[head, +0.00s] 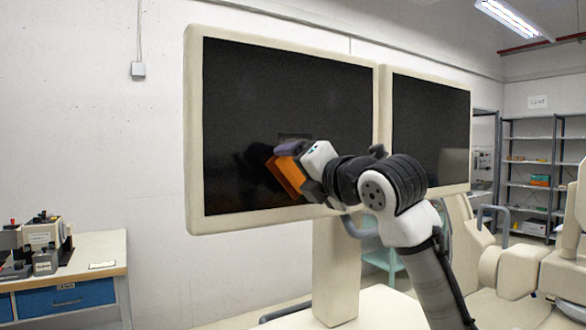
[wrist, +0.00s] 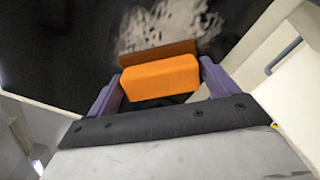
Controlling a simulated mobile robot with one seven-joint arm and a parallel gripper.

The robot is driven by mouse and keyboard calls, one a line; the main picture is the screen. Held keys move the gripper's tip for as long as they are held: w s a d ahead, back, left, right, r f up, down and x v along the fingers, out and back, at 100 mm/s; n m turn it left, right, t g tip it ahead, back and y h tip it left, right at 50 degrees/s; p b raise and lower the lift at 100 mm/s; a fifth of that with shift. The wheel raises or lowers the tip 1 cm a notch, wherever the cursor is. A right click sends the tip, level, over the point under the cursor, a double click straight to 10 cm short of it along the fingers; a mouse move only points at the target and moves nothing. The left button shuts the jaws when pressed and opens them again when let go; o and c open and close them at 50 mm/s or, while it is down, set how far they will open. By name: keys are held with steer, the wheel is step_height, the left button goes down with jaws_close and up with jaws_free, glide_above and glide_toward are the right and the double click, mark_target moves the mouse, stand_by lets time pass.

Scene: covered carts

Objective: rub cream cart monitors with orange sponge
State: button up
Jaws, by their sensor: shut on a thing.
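Two cream-framed monitors stand side by side on a cream cart. The left monitor (head: 285,110) is nearer and larger; the right monitor (head: 430,115) is partly hidden by my arm. My gripper (head: 290,165) is in front of the left monitor's lower right part, shut on the orange sponge (head: 287,177). In the wrist view the orange sponge (wrist: 160,78) sits between the purple fingers, close to the dark screen; I cannot tell if it touches. A pale smeared patch (wrist: 165,25) shows on the screen just beyond the sponge. The right screen has a greyish patch (head: 453,165) low down.
A workbench (head: 100,248) with blue drawers and small devices stands at the left. Grey shelves (head: 530,175) stand at the back right. Cream equipment (head: 515,270) is at the right, and a blue-grey handle (head: 360,228) is below the left monitor.

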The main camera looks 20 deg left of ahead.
steer(key=shift+w+d, duration=0.5)
steer(key=shift+w, duration=0.05)
steer(key=shift+w+d+r+p, duration=0.8)
steer(key=shift+w+d+p, duration=2.2)
steer(key=shift+w+p, duration=0.8)
steer(key=shift+s+a+b, duration=0.7)
steer(key=shift+s+a, duration=0.7)
steer(key=shift+s, duration=0.3)
steer(key=shift+s+a+b, duration=0.65)
steer(key=shift+s+a, duration=0.8)
steer(key=shift+s, duration=0.3)
steer(key=shift+s+a+b, duration=0.7)
steer(key=shift+s+a, duration=0.7)
steer(key=shift+s, duration=0.3)
steer(key=shift+r+p, duration=0.8)
steer(key=shift+w+d+p, duration=0.5)
steer(key=shift+w+d, duration=0.25)
steer(key=shift+w, duration=0.25)
steer(key=shift+w+d+p, duration=0.45)
steer(key=shift+w+d, duration=0.3)
steer(key=shift+w, duration=0.2)
steer(key=shift+w+d+f, duration=0.1)
steer(key=shift+w+d, duration=0.8)
steer(key=shift+w, duration=0.25)
steer(key=shift+w+d+r, duration=0.1)
steer(key=shift+w+d, duration=0.85)
steer(key=shift+w, duration=0.2)
steer(key=shift+w+d+f, duration=0.1)
steer(key=shift+w+d, duration=0.8)
steer(key=shift+w, duration=0.25)
